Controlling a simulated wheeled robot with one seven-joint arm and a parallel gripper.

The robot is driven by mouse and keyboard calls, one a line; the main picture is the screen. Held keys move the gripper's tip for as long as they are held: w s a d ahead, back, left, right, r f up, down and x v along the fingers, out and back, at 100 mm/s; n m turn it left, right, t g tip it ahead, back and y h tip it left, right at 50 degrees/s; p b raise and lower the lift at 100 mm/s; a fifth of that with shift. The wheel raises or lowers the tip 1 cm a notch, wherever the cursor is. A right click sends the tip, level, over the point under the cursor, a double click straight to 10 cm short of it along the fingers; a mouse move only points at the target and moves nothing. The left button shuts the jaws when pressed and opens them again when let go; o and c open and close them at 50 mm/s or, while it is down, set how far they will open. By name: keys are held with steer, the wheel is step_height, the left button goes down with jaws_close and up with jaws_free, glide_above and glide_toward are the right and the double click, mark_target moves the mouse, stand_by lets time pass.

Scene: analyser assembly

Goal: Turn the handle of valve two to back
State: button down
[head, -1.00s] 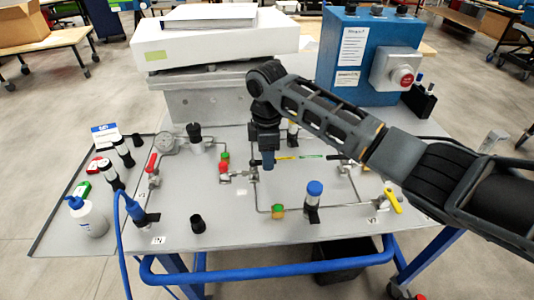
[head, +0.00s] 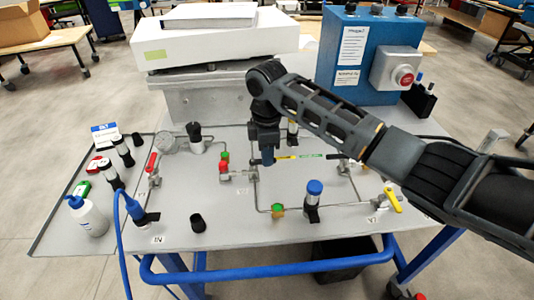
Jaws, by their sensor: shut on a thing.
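My gripper (head: 267,158) points down over the middle of the panel (head: 180,218) in the head view. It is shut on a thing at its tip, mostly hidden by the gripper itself. A valve with red parts (head: 224,170) and a silver body stands just left of the gripper. The small labels on the panel are too small to read surely, so I cannot tell by label which valve is valve two.
A red-handled valve (head: 151,163) stands at the left and a yellow-handled one (head: 393,201) at the right. A blue-capped cylinder (head: 313,198) stands in front. A white device (head: 216,45) and a blue box (head: 367,60) with a red button stand behind. A squeeze bottle (head: 86,216) is at left.

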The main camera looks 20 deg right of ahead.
steer(key=n, duration=0.1)
steer(key=w+n, duration=0.1)
steer(key=n, duration=0.3)
steer(key=shift+w+b, duration=0.3)
steer(key=shift+b, duration=0.05)
steer(key=n, duration=0.2)
steer(key=w+n+b, duration=0.1)
steer(key=n, duration=0.1)
steer(key=shift+w+a+n, duration=0.2)
steer(key=shift+n, duration=0.1)
steer(key=n, duration=0.2)
steer(key=w+a+n+b, duration=0.1)
steer(key=n, duration=0.1)
steer(key=shift+w+a+n+b, duration=0.15)
steer(key=shift+a+n+b, duration=0.1)
steer(key=shift+n, duration=0.8)
steer(key=shift+w+a+n+b, duration=0.1)
steer(key=shift+a+n+b, duration=0.15)
steer(key=shift+n, duration=0.8)
steer(key=c, duration=1.1)
jaws_free()
steer(key=shift+r+b, duration=0.35)
steer(key=shift+r, duration=3.55)
